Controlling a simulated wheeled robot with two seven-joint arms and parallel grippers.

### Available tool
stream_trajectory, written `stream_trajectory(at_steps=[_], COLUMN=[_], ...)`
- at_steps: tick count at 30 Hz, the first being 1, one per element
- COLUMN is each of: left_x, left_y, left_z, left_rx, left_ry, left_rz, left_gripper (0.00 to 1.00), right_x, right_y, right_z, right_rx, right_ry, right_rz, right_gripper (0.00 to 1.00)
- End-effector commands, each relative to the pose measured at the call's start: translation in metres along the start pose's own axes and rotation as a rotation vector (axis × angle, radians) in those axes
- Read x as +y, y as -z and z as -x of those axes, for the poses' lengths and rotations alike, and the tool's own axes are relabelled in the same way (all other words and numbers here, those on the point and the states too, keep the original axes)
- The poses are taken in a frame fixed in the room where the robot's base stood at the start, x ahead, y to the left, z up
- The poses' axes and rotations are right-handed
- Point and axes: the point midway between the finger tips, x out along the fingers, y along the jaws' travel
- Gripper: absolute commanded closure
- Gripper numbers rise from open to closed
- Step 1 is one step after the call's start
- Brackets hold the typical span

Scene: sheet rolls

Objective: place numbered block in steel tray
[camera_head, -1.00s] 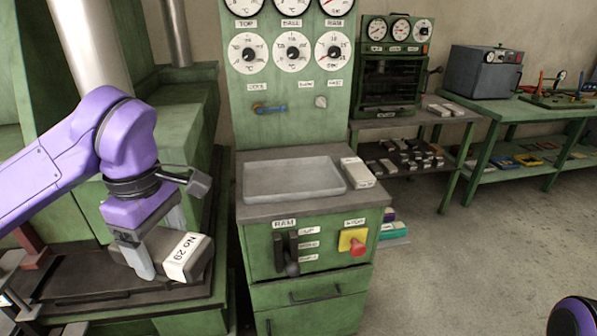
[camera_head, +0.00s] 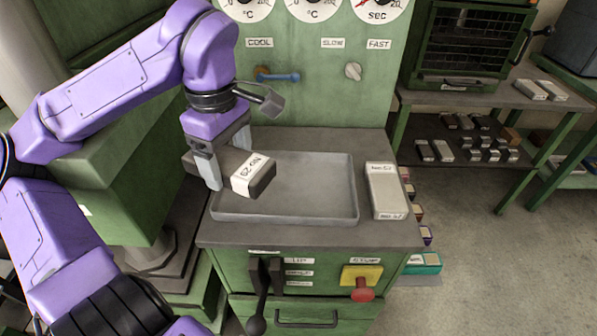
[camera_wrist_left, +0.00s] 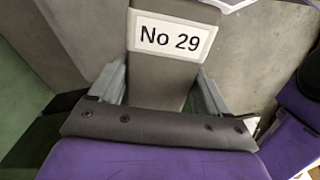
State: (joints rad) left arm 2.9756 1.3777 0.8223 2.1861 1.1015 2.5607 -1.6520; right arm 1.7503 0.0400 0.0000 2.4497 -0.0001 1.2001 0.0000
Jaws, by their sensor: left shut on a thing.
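The numbered block (camera_head: 254,174) is dark grey with a white label reading "No 29". My left gripper (camera_head: 222,163) is shut on it, one finger on each side. The block appears held above the left part of the steel tray (camera_head: 318,207), a shallow grey rectangular tray on the green cabinet's top. The tray's visible floor is empty; the block and gripper hide its left back part. In the left wrist view, the block (camera_wrist_left: 165,85) sits between the fingers with its label facing the camera. My right gripper is not in view.
A light block (camera_head: 386,190) with a small label lies just right of the tray. A gauge panel (camera_head: 330,90) rises behind. A lever (camera_head: 260,300) and red button (camera_head: 362,290) are on the cabinet front. A shelf table (camera_head: 490,95) with several blocks stands at right.

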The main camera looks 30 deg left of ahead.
Motion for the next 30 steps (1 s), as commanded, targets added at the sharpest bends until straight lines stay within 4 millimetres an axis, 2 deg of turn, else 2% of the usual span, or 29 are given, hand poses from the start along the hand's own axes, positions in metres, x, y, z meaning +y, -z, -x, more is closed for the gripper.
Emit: stream_trajectory(at_steps=[7, 9, 15, 22, 27, 30], left_x=[0.059, 0.077, 0.108, 0.123, 0.122, 0.122], left_y=[-0.020, -0.028, -0.040, -0.046, -0.045, -0.045], left_z=[-0.030, -0.038, -0.080, -0.099, -0.126, -0.127], left_rx=[0.007, 0.003, -0.001, -0.002, -0.003, -0.003], left_ry=[0.007, 0.013, 0.010, 0.006, 0.005, 0.003], left_rz=[0.011, 0.007, 0.006, 0.004, 0.003, 0.004], left_gripper=[0.71, 0.71, 0.71, 0.71, 0.71, 0.71], right_x=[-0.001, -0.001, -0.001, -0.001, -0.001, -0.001], right_y=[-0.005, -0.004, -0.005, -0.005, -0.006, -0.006], right_z=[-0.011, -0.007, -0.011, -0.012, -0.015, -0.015], right_rx=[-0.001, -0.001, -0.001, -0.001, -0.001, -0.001], right_ry=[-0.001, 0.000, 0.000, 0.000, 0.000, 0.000], right_rz=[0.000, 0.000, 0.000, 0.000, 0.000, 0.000], right_gripper=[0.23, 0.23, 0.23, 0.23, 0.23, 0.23])
